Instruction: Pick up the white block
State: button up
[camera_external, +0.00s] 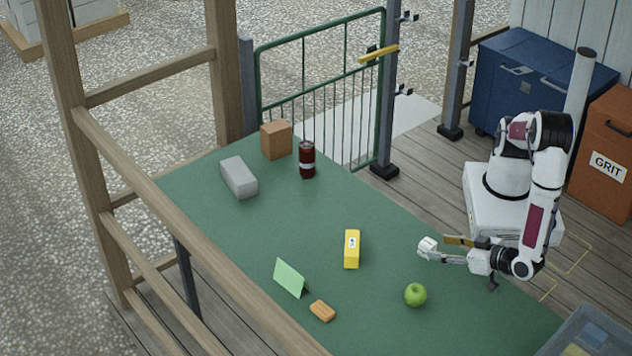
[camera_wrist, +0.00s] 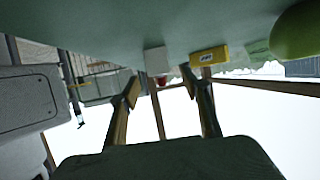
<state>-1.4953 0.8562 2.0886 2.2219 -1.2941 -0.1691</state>
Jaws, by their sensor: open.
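The small white block (camera_external: 428,246) is at the tips of my gripper (camera_external: 446,250) in the external view, over the right part of the green table. My gripper is open and lies low and nearly level, pointing left. In the wrist view, which is upside down, the white block (camera_wrist: 156,61) shows in line with the gap between the two fingers of my gripper (camera_wrist: 160,80). It seems to be at or just past the fingertips. I cannot tell whether a finger touches it.
On the green table (camera_external: 300,225) are a yellow box (camera_external: 351,249), a green apple (camera_external: 415,295), an orange block (camera_external: 322,311), a folded green card (camera_external: 289,278), a grey block (camera_external: 239,178), a dark red can (camera_external: 307,160) and a brown box (camera_external: 276,140). A clear bin (camera_external: 580,335) stands lower right.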

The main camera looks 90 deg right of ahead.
aim_at(426, 241)
jog(key=shift+w+d+f, duration=0.1)
jog(key=shift+w+d, duration=0.05)
jog(key=shift+r+x, duration=0.2)
jog(key=shift+x, duration=0.85)
jog(key=shift+r+x, duration=0.2)
jog(key=shift+x, duration=0.85)
jog(key=shift+w+d+f, duration=0.25)
jog(key=shift+w+d, duration=0.2)
jog(key=shift+d, duration=0.05)
jog(key=c, duration=1.2)
